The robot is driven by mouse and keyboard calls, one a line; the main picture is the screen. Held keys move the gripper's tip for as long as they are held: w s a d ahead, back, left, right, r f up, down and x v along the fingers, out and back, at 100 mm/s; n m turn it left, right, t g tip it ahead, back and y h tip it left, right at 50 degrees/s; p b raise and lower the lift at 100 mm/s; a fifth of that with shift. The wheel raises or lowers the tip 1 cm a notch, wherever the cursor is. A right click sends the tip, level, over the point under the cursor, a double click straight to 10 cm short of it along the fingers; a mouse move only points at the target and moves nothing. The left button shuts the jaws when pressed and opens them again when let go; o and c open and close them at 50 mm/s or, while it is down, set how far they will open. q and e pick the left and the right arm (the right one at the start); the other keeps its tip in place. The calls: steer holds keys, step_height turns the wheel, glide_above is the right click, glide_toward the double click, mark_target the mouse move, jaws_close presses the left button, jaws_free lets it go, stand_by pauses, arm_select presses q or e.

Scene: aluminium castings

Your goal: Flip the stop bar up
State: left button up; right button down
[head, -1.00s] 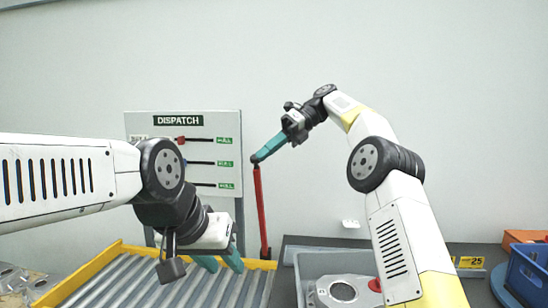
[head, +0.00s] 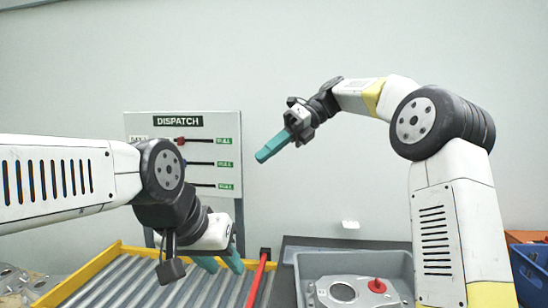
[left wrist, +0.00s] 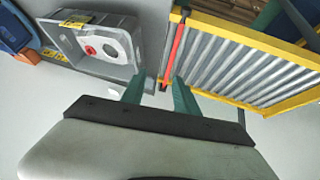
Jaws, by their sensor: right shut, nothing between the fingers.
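The stop bar (head: 258,280) is red and lies down along the right edge of the roller conveyor, running from a dark pivot block toward me. In the left wrist view the stop bar (left wrist: 175,52) lies along the conveyor's edge, past my left fingertips. My right gripper (head: 264,155) is shut and empty in the air, well above the bar and apart from it. My left gripper (head: 222,264) hangs over the conveyor, left of the bar, with its teal fingers apart and nothing between them. The fingers also show in the left wrist view (left wrist: 160,95).
The roller conveyor (head: 120,249) has a yellow frame. A grey tote (head: 390,262) with a casting (head: 345,290) and a red knob stands to its right. A dispatch board (head: 140,128) with sliders stands behind. A blue crate (head: 530,270) is at the far right.

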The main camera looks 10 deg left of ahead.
steer(key=s+d, duration=0.1)
steer(key=s, duration=0.7)
steer(key=shift+d+r, duration=0.15)
steer(key=shift+r, duration=0.2)
arm_select(q)
jaws_close()
steer(key=shift+f, duration=0.1)
arm_select(e)
steer(key=shift+s, duration=0.15)
